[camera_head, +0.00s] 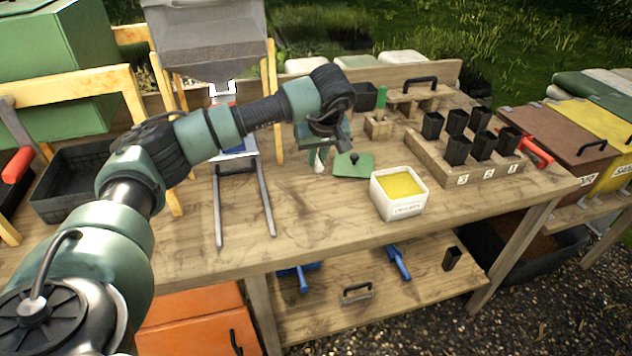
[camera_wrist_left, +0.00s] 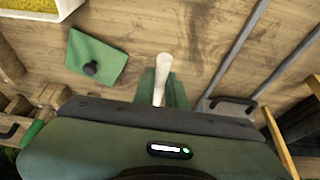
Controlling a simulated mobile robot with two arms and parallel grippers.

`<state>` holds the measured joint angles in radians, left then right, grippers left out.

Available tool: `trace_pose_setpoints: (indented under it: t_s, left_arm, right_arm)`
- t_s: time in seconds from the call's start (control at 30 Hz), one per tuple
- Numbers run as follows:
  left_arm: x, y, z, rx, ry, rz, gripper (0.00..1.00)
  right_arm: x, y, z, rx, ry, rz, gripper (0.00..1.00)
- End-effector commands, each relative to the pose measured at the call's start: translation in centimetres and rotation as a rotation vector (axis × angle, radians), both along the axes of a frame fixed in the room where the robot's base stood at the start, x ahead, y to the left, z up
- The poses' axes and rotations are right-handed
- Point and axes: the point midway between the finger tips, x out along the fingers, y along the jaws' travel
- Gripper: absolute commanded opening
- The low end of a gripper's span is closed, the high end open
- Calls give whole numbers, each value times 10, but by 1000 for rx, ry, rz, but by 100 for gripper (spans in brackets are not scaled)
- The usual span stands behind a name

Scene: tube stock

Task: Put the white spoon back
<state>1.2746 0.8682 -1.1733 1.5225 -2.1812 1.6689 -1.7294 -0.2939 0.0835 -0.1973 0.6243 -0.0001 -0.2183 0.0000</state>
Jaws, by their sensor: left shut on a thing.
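The white spoon (camera_wrist_left: 162,72) is between the green fingers of my left gripper (camera_wrist_left: 164,90), with a pale end sticking out past them over the wooden bench. In the head view my left gripper (camera_head: 318,157) is above the bench, left of the green lid, and a small white end of the spoon (camera_head: 319,168) shows below it. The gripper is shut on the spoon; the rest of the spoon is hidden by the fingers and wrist. My right gripper is in neither view.
A white tub (camera_head: 401,210) of yellow material stands right of the green lid (camera_head: 352,166). Behind are a small wooden block (camera_head: 378,128) with a green-handled tool and a wooden rack (camera_head: 462,178) of black pots. Metal rails (camera_head: 217,205) lie at left. The front bench is clear.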

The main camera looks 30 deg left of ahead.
Motion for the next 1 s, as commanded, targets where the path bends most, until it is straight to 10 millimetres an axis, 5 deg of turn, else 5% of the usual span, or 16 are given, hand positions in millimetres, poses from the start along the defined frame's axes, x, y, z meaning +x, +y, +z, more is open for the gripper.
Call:
trace_pose_setpoints:
  t_s: [0.13, 0.6, 1.0]
  left_arm:
    - [-1, 0, -30, 0, 3, 1, 0]
    - [-1, -1, -82, 0, 3, 1, 0]
    - [0, 0, -92, 0, -2, 1, 0]
  right_arm:
    - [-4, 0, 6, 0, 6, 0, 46]
    - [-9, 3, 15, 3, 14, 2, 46]
    - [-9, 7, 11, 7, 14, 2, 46]
